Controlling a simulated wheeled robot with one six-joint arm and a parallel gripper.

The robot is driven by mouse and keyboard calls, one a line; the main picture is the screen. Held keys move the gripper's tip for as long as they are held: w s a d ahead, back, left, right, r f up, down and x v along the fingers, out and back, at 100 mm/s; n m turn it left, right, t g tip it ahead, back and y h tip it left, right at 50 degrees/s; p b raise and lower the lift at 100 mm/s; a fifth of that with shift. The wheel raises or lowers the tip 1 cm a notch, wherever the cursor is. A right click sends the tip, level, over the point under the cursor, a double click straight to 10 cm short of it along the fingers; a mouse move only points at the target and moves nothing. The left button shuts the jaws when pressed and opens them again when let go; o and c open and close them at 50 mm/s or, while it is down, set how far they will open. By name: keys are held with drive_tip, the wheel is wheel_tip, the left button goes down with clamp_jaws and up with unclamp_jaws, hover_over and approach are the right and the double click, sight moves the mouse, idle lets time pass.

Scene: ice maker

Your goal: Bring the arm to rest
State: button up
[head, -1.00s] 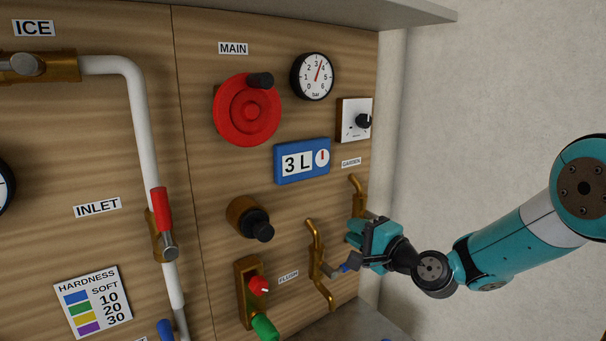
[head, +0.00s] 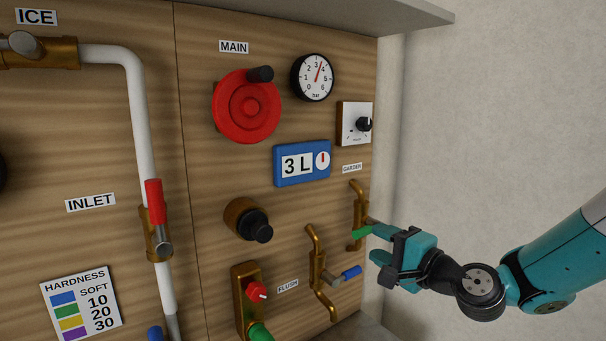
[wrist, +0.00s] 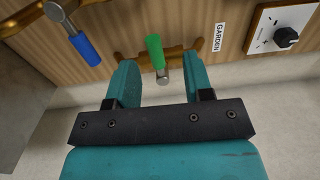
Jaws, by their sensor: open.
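My gripper (head: 378,246) is at the lower right of the panel in the head view, its fingers pointing toward the green-handled garden valve (head: 357,218). In the wrist view my gripper (wrist: 150,75) is open, its two teal fingers apart. The valve's green handle (wrist: 154,52) shows in the gap between the fingertips, and no finger visibly closes on it. The blue-handled flush valve (head: 350,272) is left of my gripper; its handle also shows at the upper left of the wrist view (wrist: 84,48).
A bare wall (head: 500,120) and free room lie to the right.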

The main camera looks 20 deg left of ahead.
drive_tip(key=shift+s+d, duration=0.4)
drive_tip(key=shift+d, duration=0.1)
drive_tip(key=s+d+r+n+g+h, duration=0.1)
drive_tip(key=s+r+n+g+h, duration=0.15)
drive_tip(key=s+n+g, duration=0.7)
drive_tip(key=s+d+n+h, duration=0.1)
drive_tip(key=s+d+h, duration=0.1)
drive_tip(key=s+d, duration=0.2)
drive_tip(key=s+d+f+n+g+h, duration=0.1)
drive_tip(key=s+d, duration=0.4)
drive_tip(key=s, duration=0.6)
drive_tip(key=s+d+f+n+h, duration=0.1)
drive_tip(key=s+d+n+h, duration=0.2)
drive_tip(key=s+d+h, duration=0.2)
drive_tip(key=s, duration=0.2)
drive_tip(key=shift+s+f, duration=0.25)
drive_tip(key=shift+s, duration=0.1)
